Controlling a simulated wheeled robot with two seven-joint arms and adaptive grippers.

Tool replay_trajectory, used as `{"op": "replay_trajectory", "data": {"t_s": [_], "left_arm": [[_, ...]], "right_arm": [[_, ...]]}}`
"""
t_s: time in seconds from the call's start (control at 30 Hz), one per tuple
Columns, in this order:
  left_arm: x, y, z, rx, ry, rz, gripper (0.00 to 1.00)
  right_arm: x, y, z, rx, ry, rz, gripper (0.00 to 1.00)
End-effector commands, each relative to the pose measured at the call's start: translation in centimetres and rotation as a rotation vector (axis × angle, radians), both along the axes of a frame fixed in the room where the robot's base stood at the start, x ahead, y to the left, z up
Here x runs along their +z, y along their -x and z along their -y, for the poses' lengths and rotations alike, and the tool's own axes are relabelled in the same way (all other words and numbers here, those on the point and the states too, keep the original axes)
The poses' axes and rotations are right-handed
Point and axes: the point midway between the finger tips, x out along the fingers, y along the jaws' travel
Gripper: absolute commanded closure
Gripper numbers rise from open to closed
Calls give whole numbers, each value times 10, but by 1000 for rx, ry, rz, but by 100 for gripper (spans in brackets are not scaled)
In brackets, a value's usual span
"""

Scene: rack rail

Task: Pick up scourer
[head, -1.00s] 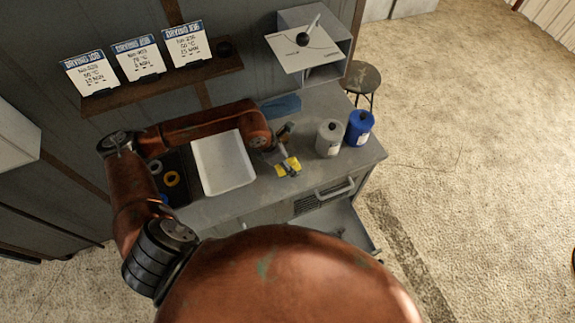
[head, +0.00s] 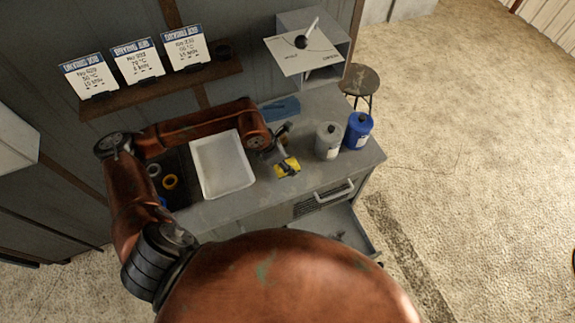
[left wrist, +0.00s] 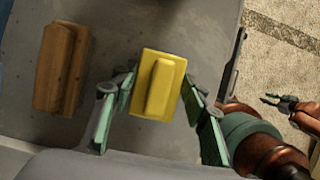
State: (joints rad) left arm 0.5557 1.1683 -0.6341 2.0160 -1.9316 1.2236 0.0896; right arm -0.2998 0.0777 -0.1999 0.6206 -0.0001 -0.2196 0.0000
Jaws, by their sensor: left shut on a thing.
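The yellow scourer (left wrist: 160,80) lies between the fingers of my left gripper (left wrist: 158,108) in the left wrist view. The left gripper is shut on it, with one finger at each side. In the head view the scourer (head: 286,168) shows at the front of the grey bench, partly covered by the left gripper (head: 283,160). I cannot tell whether it is clear of the bench top. My right gripper (left wrist: 274,101) shows small at the right of the left wrist view, its fingers apart and empty. It is not seen in the head view.
On the bench stand a white tray (head: 204,193), a grey canister (head: 328,142) and a blue canister (head: 359,131). An open drawer (head: 349,236) juts from the front. A blue item (head: 281,109) lies behind.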

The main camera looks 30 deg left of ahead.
Motion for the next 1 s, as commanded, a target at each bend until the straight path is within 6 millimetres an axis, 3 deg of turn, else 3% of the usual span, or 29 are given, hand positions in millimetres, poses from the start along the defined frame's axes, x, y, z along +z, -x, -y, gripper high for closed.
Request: {"op": "replay_trajectory", "data": {"t_s": [0.1, 0.4, 0.7, 1.0], "left_arm": [[18, -1, 0, -2, 0, 4, 83], [77, 50, -5, -2, -5, 4, 83], [104, 114, -11, -1, -5, 0, 83], [115, 137, -12, 0, -1, -1, 83]], "right_arm": [[-4, 1, 2, 1, 2, -2, 73], [-6, 1, 4, 2, 4, -2, 73], [-13, 3, 4, 2, 5, -5, 73], [-13, 3, 4, 2, 4, -6, 73]]}}
